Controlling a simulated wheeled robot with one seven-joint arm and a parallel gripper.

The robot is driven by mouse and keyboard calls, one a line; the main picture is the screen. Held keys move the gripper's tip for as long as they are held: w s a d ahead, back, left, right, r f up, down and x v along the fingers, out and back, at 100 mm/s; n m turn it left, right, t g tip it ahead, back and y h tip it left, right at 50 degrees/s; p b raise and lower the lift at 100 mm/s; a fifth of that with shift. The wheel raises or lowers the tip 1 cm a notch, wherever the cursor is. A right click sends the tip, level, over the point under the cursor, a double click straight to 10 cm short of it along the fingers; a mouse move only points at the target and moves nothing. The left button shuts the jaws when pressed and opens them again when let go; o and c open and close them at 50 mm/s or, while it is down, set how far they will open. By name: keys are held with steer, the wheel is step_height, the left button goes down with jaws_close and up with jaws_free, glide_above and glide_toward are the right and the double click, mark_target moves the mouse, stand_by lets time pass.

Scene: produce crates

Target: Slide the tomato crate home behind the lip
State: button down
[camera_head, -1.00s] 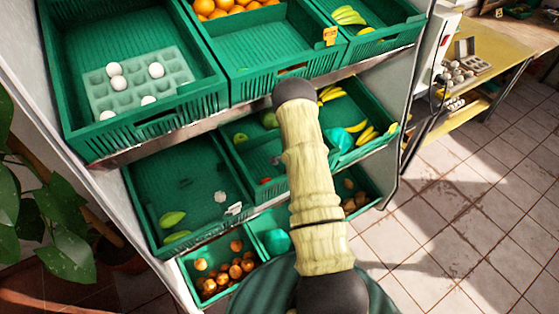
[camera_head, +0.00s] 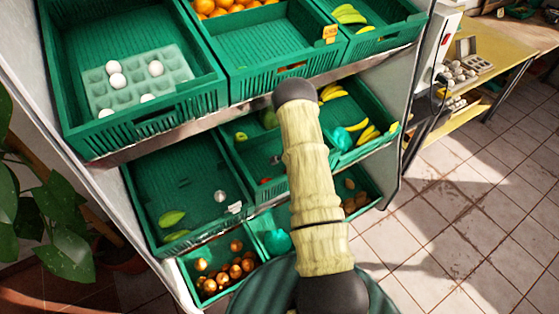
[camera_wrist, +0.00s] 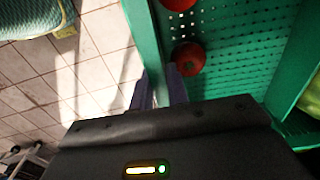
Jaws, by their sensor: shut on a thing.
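The tomato crate shows in the wrist view as a green perforated floor (camera_wrist: 235,45) with two red tomatoes (camera_wrist: 188,58) near one wall. My gripper (camera_wrist: 158,90) is shut on that crate's green wall (camera_wrist: 146,50), with one dark finger on each side of it. In the head view the tomato crate (camera_head: 240,160) seems to be the middle one on the middle shelf. It is partly hidden by my arm, which also hides my gripper there. A bit of red shows inside it. The lip cannot be made out.
A green crate (camera_head: 150,215) stands left of it and a banana crate (camera_head: 385,140) right of it. Above is a shelf edge (camera_head: 215,118) with more crates. Below is an onion crate (camera_head: 195,292). A plant (camera_head: 55,215) stands left. Tiled floor at right is open.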

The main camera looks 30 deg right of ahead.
steer(key=shift+w+a+f+t+b, duration=0.1)
steer(key=shift+w+f+t+b, duration=0.1)
steer(key=shift+w+b, duration=0.2)
steer(key=shift+w+a+f+t+b, duration=0.1)
steer(key=shift+w+f+b, duration=0.05)
steer(key=shift+w+b, duration=0.2)
steer(key=shift+f, duration=0.15)
steer(key=shift+w+f+b, duration=0.4)
steer(key=shift+f+b, duration=0.3)
steer(key=shift+b, duration=0.5)
steer(key=shift+w+f+t+b, duration=0.25)
steer(key=shift+f+b, duration=0.6)
steer(key=shift+b, duration=0.2)
steer(key=shift+w+f+t+b, duration=0.25)
steer(key=shift+f+b, duration=0.6)
steer(key=shift+b, duration=0.15)
stand_by(1.3)
steer(key=c, duration=1.1)
jaws_free()
steer(key=shift+w+f, duration=0.1)
steer(key=shift+o, duration=0.9)
steer(key=shift+a+f, duration=0.1)
steer(key=shift+s+f, duration=0.2)
steer(key=shift+s, duration=0.15)
steer(key=shift+s+d, duration=0.1)
steer(key=shift+d, duration=0.1)
